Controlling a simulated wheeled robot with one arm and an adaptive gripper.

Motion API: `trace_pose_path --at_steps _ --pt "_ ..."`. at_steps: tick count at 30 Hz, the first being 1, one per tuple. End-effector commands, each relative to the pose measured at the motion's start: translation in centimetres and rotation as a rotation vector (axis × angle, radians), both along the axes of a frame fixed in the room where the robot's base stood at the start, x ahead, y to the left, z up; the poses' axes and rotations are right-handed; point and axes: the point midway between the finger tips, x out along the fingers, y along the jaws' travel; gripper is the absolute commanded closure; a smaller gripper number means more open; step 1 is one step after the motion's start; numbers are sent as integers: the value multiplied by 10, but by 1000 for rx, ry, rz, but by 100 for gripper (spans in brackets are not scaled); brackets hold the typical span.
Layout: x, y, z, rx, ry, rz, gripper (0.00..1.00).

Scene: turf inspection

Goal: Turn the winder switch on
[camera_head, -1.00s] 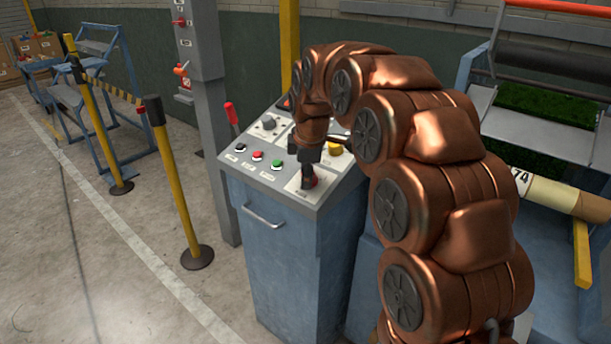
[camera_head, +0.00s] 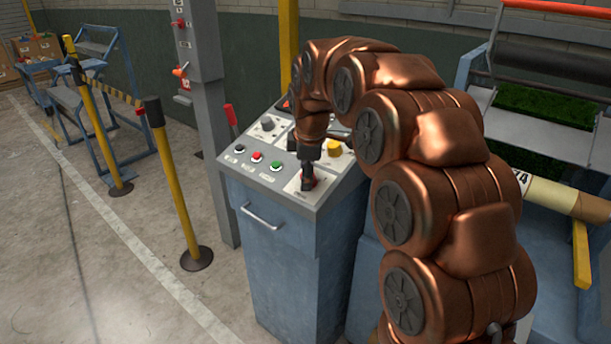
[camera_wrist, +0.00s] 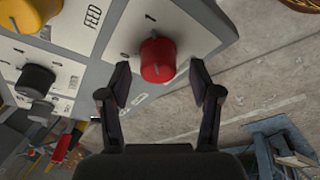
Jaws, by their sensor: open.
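A red rotary knob (camera_wrist: 157,60) sits on a white plate marked 0 and 1 near the edge of the control panel in the wrist view. No winder label is readable beside it. In the head view only a bit of its red shows, at the panel's front right corner, mostly hidden by my gripper (camera_head: 308,180). My gripper (camera_wrist: 160,78) is open, with one finger on each side of the red knob in the wrist view. Whether either finger touches the knob I cannot tell.
The grey console (camera_head: 280,255) also carries a black, a red and a green button (camera_head: 276,167), a yellow knob (camera_head: 334,148) and a dark knob (camera_head: 267,124). A yellow post (camera_head: 178,190) stands to the left. A roller machine (camera_head: 545,130) is at the right.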

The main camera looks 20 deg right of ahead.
Motion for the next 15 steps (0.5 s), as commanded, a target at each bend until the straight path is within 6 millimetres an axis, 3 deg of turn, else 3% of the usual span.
trace_pose_path --at_steps 9,15 --pt "-16 1 59 0 -7 0 36" --pt "-24 1 88 0 -5 -1 36"
